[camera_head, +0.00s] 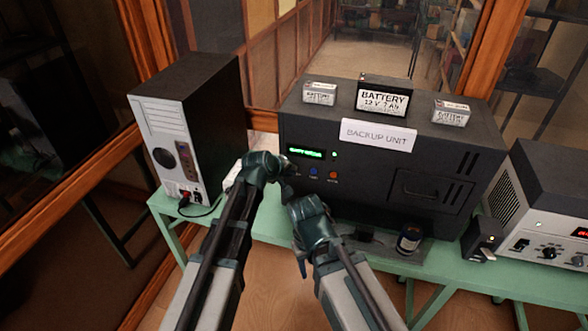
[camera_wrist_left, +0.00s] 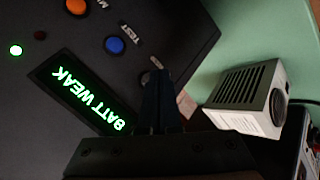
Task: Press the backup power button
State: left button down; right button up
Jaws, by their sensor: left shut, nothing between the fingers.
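The black backup unit (camera_head: 400,165) stands on the green bench, with a "BACKUP UNIT" sign on its top front edge. Its lit green display (camera_head: 306,153) reads "BATT WEAK" in the left wrist view (camera_wrist_left: 88,98). Below the display are a blue button (camera_head: 313,172) marked "TEST" and an orange button (camera_head: 333,175).
A computer-like tower (camera_head: 190,125) with a cable stands left of the unit. Several batteries, including the large one (camera_head: 383,98), sit on top of it. A grey instrument (camera_head: 540,210) stands at right.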

pick_arm(q)
jog(key=shift+w, duration=0.1)
jog(key=shift+w+d, duration=0.15)
jog(key=shift+w, duration=0.2)
dwell(0.6)
jog(key=shift+s, duration=0.45)
jog(key=shift+s+a, duration=0.1)
jog(key=shift+a, duration=0.1)
jog(key=s, duration=0.1)
jog(key=s+a, duration=0.1)
jog(key=s, duration=0.3)
jog(key=shift+s+a, duration=0.25)
jog(key=shift+a, duration=0.15)
dwell(0.3)
